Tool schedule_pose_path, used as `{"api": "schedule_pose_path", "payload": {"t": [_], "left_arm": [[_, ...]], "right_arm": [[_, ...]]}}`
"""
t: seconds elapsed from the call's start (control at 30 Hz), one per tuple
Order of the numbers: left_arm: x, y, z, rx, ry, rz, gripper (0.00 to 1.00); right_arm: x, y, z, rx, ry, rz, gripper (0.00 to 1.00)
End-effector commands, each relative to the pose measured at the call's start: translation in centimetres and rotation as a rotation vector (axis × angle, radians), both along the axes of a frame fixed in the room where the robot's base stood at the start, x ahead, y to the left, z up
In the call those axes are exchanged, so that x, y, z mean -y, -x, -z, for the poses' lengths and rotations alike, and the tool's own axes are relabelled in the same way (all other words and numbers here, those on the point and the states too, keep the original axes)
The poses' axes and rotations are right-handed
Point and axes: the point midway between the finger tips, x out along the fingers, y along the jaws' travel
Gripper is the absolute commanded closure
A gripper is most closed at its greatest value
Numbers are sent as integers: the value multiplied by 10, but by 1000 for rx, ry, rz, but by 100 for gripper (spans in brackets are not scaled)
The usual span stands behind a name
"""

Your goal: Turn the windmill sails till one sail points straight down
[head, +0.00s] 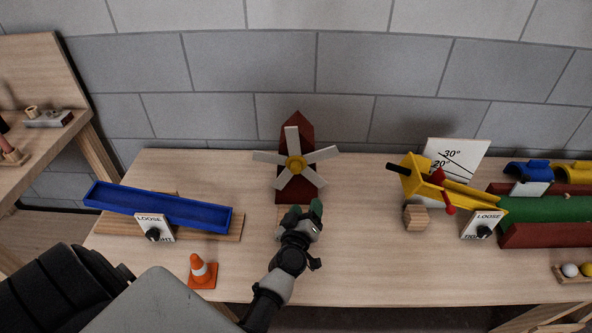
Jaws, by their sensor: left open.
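The windmill (282,193) has a dark red pointed body and stands at the back middle of the table. Its white sails (293,139) spread from a yellow hub (294,164). One sail points nearly straight up, others point left and right, and the lowest two slant down-left and down-right with a gap between them. My left gripper (300,212) is open, its green-tipped fingers just in front of the windmill's foot and below the sails. I see nothing between the fingers. My right gripper is not in view.
A blue trough (158,207) with a LOOSE/TIGHT knob sign lies left. A yellow chute (462,196), wooden block (416,218) and green trough (545,209) are right. The wooden table (365,270) is clear right of my gripper.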

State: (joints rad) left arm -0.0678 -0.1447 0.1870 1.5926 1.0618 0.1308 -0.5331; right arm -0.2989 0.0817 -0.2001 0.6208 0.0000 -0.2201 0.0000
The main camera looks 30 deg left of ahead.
Motion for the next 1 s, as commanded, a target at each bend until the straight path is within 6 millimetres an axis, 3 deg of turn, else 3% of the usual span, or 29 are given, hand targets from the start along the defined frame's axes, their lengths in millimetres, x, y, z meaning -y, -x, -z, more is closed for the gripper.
{"api": "schedule_pose_path", "payload": {"t": [0.1, 0.2, 0.37, 0.8, 1.0], "left_arm": [[-26, -3, -11, 58, 77, -168, 41], [-36, -3, -13, 74, 105, -231, 41], [-46, -16, -14, 77, 109, -245, 41], [-86, -82, -12, 77, 108, -242, 41], [-93, -93, -13, 75, 109, -241, 41]], "right_arm": [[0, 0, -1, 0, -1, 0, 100], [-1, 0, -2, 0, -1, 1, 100], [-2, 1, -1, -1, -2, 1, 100], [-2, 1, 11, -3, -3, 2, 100], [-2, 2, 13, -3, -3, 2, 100]]}}
